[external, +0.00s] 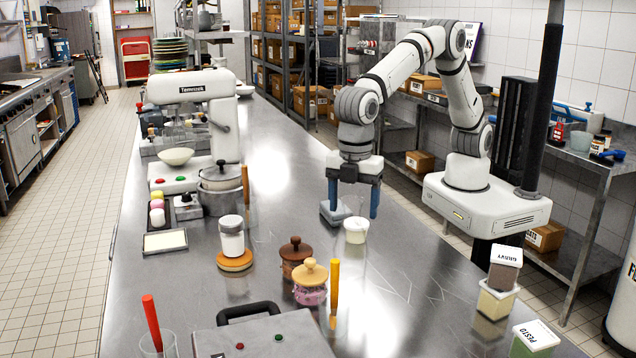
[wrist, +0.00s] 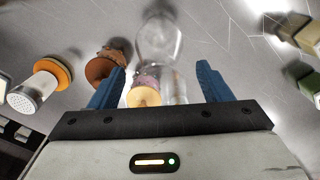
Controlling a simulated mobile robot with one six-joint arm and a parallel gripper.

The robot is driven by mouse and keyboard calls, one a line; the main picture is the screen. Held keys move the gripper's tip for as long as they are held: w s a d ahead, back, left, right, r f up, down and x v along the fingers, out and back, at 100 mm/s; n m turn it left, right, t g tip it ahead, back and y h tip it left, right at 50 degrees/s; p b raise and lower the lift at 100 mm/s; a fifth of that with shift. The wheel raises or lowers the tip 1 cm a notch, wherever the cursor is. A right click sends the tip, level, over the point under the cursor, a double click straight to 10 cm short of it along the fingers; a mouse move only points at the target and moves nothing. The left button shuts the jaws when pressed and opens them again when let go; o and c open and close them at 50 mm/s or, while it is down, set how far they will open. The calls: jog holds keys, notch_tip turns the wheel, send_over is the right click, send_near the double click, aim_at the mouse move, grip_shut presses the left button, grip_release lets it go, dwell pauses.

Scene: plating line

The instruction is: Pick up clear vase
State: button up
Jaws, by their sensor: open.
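The clear vase (wrist: 160,40) shows in the wrist view as a blurred, see-through rounded shape just beyond my fingertips, near the middle. In the external view it is too faint to outline surely, near the space below my gripper. My gripper (external: 353,208) points down over the steel counter, its two blue fingers spread apart. In the wrist view my gripper (wrist: 160,68) has one finger on each side of the vase's line, with nothing clamped. I cannot tell whether either finger touches the glass.
A small pale cup (external: 356,231) stands under the right finger, and a blue-grey block (external: 334,214) by the left. A brown jar (external: 295,255), a pink jar (external: 311,290) and a white shaker (external: 231,240) stand nearer the camera. Stacked boxes (external: 498,300) are at right.

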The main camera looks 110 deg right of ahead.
aim_at(352, 216)
jog(key=shift+w+f+p, duration=0.1)
jog(key=shift+f+p, duration=0.25)
jog(key=shift+f, duration=1.35)
jog(key=c, duration=1.5)
